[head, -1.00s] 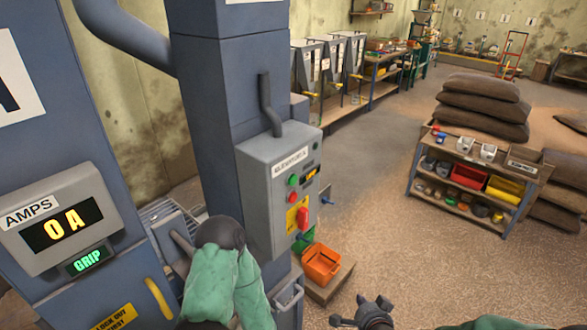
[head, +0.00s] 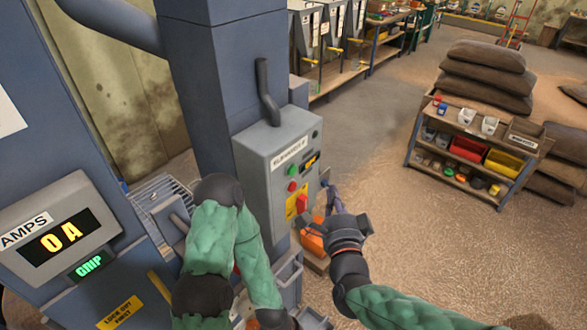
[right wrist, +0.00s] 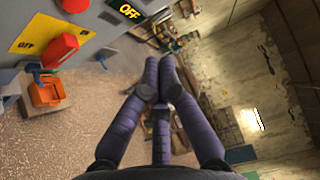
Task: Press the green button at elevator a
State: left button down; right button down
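The grey control box (head: 255,170) is on the blue column, with a label that seems to read "ELEVATOR A". Its green button (head: 291,171) is on the front face, just above a red button (head: 292,186). My right gripper (head: 328,190) is to the right of the box's lower front, apart from the green button. In the right wrist view its fingers (right wrist: 158,85) come together at the tips with nothing between them. The green button is outside that view; the red button (right wrist: 74,5) is cut by its top edge. My left arm is folded before the column; its gripper cannot be made out.
A red handle (head: 302,203) on a yellow plate sticks out low on the box. An orange bin (head: 312,240) sits below it, partly behind my right arm. A shelf cart (head: 410,150) stands right; the floor between is open.

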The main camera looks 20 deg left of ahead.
aim_at(293, 171)
jog(key=shift+a, duration=0.1)
jog(key=w+a+p, duration=0.1)
jog(key=w+a, duration=0.2)
jog(key=a, duration=0.5)
dwell(0.4)
jog(key=shift+a, duration=0.15)
dwell(1.1)
jog(key=shift+w+a+b, duration=0.2)
jog(key=shift+a+b, duration=0.1)
jog(key=shift+b, duration=0.05)
